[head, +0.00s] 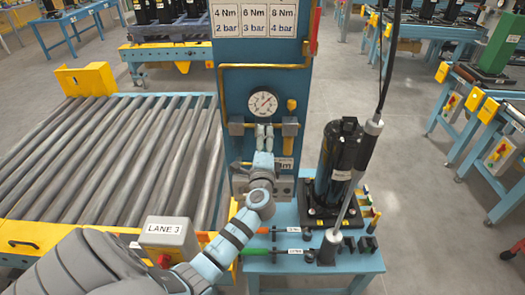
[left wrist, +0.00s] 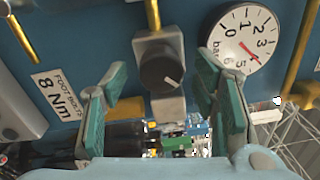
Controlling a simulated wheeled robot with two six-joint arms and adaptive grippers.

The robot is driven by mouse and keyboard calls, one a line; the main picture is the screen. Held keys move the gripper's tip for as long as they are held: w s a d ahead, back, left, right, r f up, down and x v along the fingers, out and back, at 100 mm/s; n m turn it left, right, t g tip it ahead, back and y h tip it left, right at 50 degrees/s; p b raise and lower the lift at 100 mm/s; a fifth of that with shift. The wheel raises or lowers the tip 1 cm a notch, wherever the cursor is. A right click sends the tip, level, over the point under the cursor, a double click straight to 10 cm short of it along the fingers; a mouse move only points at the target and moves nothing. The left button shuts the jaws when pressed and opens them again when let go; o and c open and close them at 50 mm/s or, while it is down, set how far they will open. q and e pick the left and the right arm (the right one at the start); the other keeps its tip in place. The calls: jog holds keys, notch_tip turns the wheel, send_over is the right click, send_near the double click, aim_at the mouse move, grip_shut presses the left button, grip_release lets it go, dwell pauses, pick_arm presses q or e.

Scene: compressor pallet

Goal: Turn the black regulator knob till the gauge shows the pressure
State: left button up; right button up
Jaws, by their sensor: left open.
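The black regulator knob (left wrist: 160,72) with a white mark sits on a grey block on the blue panel, seen in the left wrist view. My left gripper (left wrist: 162,95) is open, its green-padded fingers on either side of the knob with gaps. In the head view my left gripper (head: 264,130) is just below the gauge and hides the knob. The round white gauge (head: 263,104) also shows in the left wrist view (left wrist: 245,38); its red needle points to about 4 bar, though the tilted dial is hard to read. My right gripper is not in view.
A sign (head: 255,20) pairs 4 Nm with 2 bar, 6 Nm with 3 bar and 8 Nm with 4 bar. A tag (left wrist: 55,90) reads foot bolts 8 Nm. Yellow pipes flank the knob. A black compressor (head: 336,165) and hanging tool (head: 350,190) stand at right.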

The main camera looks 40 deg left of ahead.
pick_arm(q)
jog(key=v, duration=1)
jog(key=shift+s+d, duration=0.25)
jog(key=shift+a, duration=0.1)
